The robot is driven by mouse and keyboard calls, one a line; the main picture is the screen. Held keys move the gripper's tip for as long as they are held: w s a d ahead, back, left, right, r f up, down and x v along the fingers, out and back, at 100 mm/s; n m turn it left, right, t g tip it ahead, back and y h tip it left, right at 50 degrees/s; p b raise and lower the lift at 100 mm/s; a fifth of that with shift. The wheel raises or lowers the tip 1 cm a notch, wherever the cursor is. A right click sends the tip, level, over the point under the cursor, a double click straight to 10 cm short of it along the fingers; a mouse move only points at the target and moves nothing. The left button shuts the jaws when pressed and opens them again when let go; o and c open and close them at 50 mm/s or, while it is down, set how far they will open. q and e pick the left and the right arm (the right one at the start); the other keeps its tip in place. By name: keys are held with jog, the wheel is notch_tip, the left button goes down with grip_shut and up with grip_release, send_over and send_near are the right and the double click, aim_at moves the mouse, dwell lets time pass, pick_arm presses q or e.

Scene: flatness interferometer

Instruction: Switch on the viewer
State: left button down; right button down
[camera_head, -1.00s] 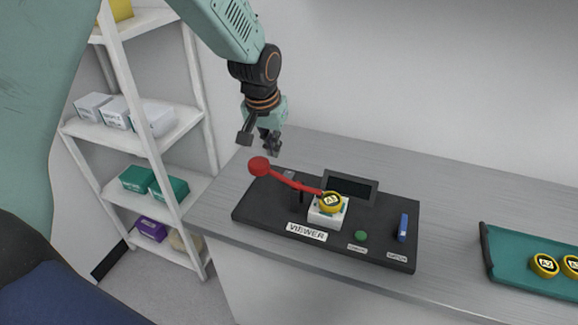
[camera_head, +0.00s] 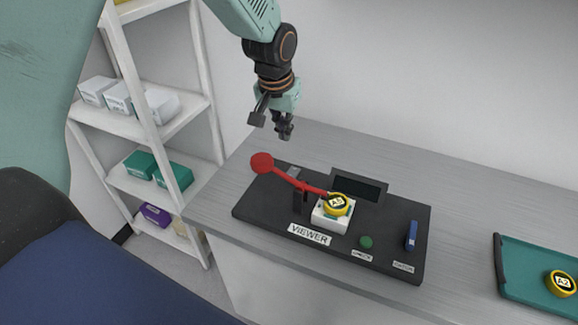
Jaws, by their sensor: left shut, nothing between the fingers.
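The viewer is a dark panel (camera_head: 262,212) on the bench, with a white "VIEWER" label on its front. It carries a small dark screen (camera_head: 357,188), a green round button (camera_head: 366,242) and a blue upright switch (camera_head: 411,236) at its right end. A red lever (camera_head: 290,180) with a round red end reaches from the left to a yellow-rimmed disc marked A3 (camera_head: 337,204) on a white block (camera_head: 331,221). My left gripper (camera_head: 271,127) is shut and empty, above and behind the lever's round end, apart from the panel. My right gripper is out of view.
A teal tray (camera_head: 520,262) at the right holds a yellow-rimmed disc marked A2 (camera_head: 560,283). White shelves (camera_head: 150,125) with boxes stand at the left. The grey bench top (camera_head: 455,205) is clear between panel and tray and along the wall.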

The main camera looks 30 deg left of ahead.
pick_arm(q)
send_near(293, 173)
jog(key=x, duration=0.2)
jog(key=p+x, duration=0.1)
jog(key=x, duration=0.2)
jog(key=shift+s+f, duration=0.35)
jog(key=shift+f, duration=0.05)
jog(key=shift+a+f, duration=0.15)
jog(key=shift+f, duration=0.1)
jog(key=shift+s, duration=0.1)
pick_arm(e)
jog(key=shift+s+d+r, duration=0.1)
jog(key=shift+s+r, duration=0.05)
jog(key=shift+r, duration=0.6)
